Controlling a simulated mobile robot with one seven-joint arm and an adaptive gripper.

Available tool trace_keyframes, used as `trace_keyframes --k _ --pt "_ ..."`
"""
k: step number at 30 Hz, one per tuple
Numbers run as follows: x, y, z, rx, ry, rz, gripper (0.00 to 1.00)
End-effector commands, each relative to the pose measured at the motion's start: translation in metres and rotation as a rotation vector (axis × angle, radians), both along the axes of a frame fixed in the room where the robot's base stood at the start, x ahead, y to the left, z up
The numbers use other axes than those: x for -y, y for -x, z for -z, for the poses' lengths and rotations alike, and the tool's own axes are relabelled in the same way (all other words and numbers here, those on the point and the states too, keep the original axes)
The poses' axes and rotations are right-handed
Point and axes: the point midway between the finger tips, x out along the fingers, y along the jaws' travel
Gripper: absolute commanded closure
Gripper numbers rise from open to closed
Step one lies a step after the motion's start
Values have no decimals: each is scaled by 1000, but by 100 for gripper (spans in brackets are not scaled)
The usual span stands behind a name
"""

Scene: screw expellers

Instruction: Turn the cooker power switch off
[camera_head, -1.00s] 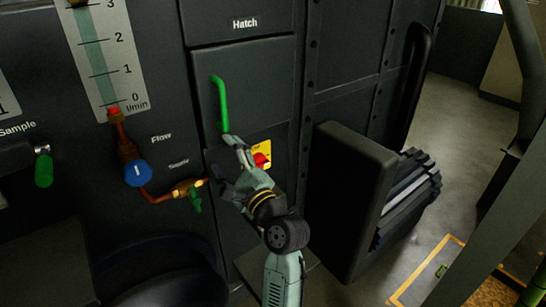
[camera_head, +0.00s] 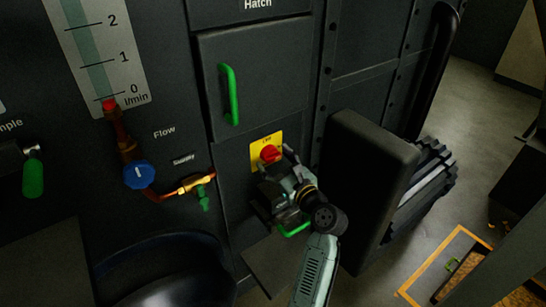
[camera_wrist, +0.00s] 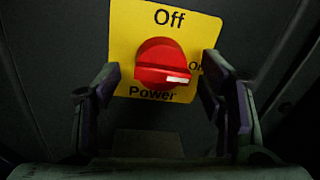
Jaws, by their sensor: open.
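The power switch is a red rotary knob (camera_wrist: 162,62) on a yellow plate (camera_wrist: 125,25) marked "Off" at the top, "On" at the right and "Power" below. Its white pointer mark lies to the right, towards "On". In the head view the red knob (camera_head: 270,153) and yellow plate (camera_head: 263,138) sit on the dark panel below the hatch. My gripper (camera_head: 277,168) is open just in front of the knob. In the wrist view my gripper (camera_wrist: 160,80) has one finger on each side of the knob, apart from it. The right finger partly hides "On".
A green hatch handle (camera_head: 229,95) is above the switch, and another green handle (camera_head: 294,229) is below it. A blue flow valve (camera_head: 138,174) and a small green-levered valve (camera_head: 203,196) are to the left. A bulky dark block (camera_head: 368,180) stands close on the right.

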Motion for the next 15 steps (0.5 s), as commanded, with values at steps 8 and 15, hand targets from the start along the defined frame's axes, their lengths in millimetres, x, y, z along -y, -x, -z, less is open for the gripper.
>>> trace_keyframes --k 8,15 --pt "-7 -12 0 0 2 1 36" --pt "-7 -12 0 0 2 1 40"
